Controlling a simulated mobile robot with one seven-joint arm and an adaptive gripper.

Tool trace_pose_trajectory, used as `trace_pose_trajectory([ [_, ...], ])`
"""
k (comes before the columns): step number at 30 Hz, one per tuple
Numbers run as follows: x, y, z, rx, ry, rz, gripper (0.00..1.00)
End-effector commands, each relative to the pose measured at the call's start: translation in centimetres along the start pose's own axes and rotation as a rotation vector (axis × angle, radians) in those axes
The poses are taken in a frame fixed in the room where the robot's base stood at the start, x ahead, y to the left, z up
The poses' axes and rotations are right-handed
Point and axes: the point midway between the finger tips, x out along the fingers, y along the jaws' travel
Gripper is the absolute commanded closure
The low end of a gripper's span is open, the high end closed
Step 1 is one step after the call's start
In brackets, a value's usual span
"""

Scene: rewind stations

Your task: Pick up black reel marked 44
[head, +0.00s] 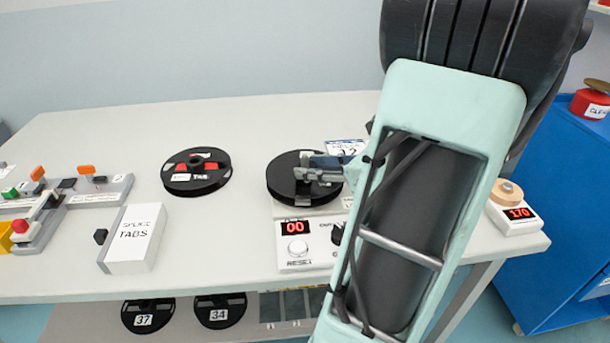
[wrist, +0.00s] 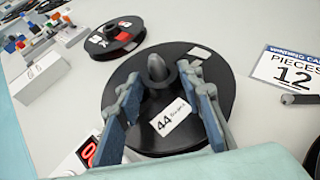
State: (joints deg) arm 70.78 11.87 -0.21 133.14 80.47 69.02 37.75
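The black reel marked 44 (wrist: 215,70) lies flat below my gripper in the wrist view, its white "44" label facing up and a dark post at its centre. It also shows in the head view (head: 282,188), on the winding station, with its label hidden. My gripper (wrist: 161,84) is open, its two blue-grey fingers spread over the reel with the label visible between them. The fingertips are near the central post, one on either side. I cannot tell whether they touch the reel. In the head view my gripper (head: 305,170) is over the reel's right part.
Another black reel (head: 180,183) with red patches lies to the left. A white splice tabs box (head: 135,240) stands at front left. A counter box (head: 294,255) reads 00 in front. Reels marked 37 (head: 137,306) and 34 (head: 213,303) are below the table (head: 90,140). A winding card (wrist: 283,72) lies at right.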

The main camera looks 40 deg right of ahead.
Motion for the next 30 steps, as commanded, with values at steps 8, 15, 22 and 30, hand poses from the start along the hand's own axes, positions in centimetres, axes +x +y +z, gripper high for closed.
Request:
trace_pose_trajectory([
  [8,0.0,0.0,0.0,0.000,0.000,0.000,0.98],
  [15,-0.1,0.0,0.3,-0.001,-0.001,0.000,1.00],
  [22,-1.5,0.0,3.7,-0.007,0.000,-0.001,1.00],
  [30,-3.4,0.0,8.2,-0.005,-0.001,-0.001,1.00],
])
